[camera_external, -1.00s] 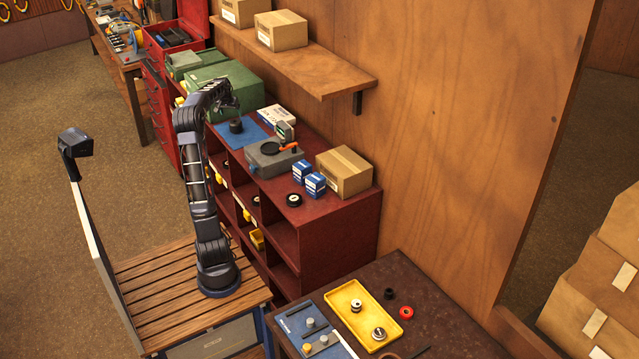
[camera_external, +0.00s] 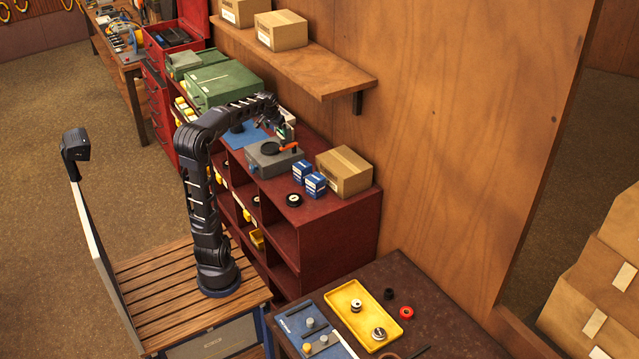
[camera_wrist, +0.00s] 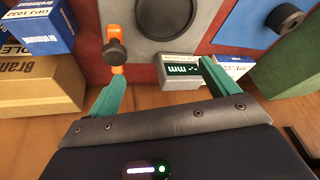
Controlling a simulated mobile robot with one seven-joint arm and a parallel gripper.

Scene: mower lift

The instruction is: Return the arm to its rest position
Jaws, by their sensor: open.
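My arm (camera_external: 204,215) stands on a slatted wooden top and reaches over the red shelf unit, with its forearm stretched to the right. My gripper (camera_external: 280,118) is at the far end of it, close to the small display unit (camera_external: 287,134). Its fingertips are hard to make out in the external view. In the wrist view my gripper (camera_wrist: 161,68) has its two teal fingers wide apart. The display unit (camera_wrist: 180,70) shows between and beyond the fingers, near the right one. An orange-handled dark knob (camera_wrist: 116,53) shows beyond the left fingertip. Nothing is seen held.
Below my gripper is a grey box with a round dark plate (camera_external: 268,151). Blue cartons (camera_external: 315,183) and a cardboard box (camera_external: 344,172) stand to its right, green cases (camera_external: 222,86) to its left. A wall shelf (camera_external: 300,68) overhangs behind. The floor at left is open.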

